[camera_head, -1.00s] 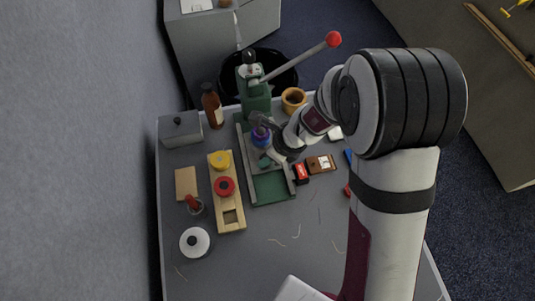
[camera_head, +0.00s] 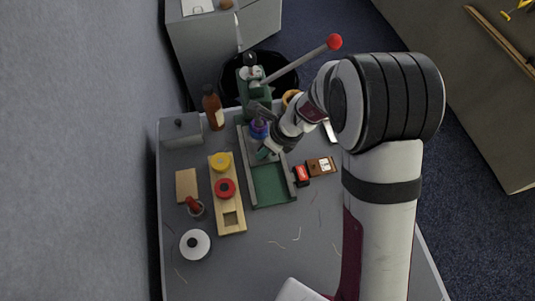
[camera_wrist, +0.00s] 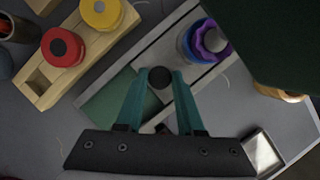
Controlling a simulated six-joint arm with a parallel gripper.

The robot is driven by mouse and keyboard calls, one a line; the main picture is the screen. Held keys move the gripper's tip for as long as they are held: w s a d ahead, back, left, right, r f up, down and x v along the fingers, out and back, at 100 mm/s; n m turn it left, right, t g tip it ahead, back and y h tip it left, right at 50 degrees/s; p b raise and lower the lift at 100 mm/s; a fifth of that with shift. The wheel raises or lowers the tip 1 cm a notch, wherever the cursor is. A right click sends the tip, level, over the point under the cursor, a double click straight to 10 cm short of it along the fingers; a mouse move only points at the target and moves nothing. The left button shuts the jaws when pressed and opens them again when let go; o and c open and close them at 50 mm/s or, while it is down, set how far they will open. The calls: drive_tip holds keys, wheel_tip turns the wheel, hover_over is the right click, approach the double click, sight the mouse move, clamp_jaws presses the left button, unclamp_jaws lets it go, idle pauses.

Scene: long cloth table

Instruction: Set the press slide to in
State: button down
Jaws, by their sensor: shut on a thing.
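The green press (camera_head: 255,95) stands at the back of the table, with a lever ending in a red ball (camera_head: 334,41). In front of it is a green bed (camera_head: 270,186) between two grey rails. The press slide sits on this bed at its press end, carrying a blue and purple piece (camera_head: 259,128), also in the wrist view (camera_wrist: 205,40). My gripper (camera_head: 265,152) is over the slide. In the wrist view its teal fingers (camera_wrist: 160,78) are shut on the slide's dark round knob (camera_wrist: 159,77). The arm partly hides the slide.
A wooden board with a yellow ring (camera_head: 221,161) and a red ring (camera_head: 225,188) lies left of the bed. A brown bottle (camera_head: 213,107) and grey box (camera_head: 181,129) stand behind it. A red-black item (camera_head: 302,175) lies right of the rail.

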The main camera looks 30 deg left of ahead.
drive_tip(key=shift+w+a+r, duration=0.1)
drive_tip(key=shift+w+a, duration=0.1)
drive_tip(key=shift+w, duration=0.05)
drive_tip(key=c, duration=0.5)
unclamp_jaws()
drive_tip(key=shift+c, duration=0.2)
drive_tip(key=shift+d, duration=0.1)
drive_tip(key=v, duration=1.5)
drive_tip(key=shift+d+r, duration=0.2)
drive_tip(key=shift+r, duration=0.1)
drive_tip(key=shift+s, duration=0.1)
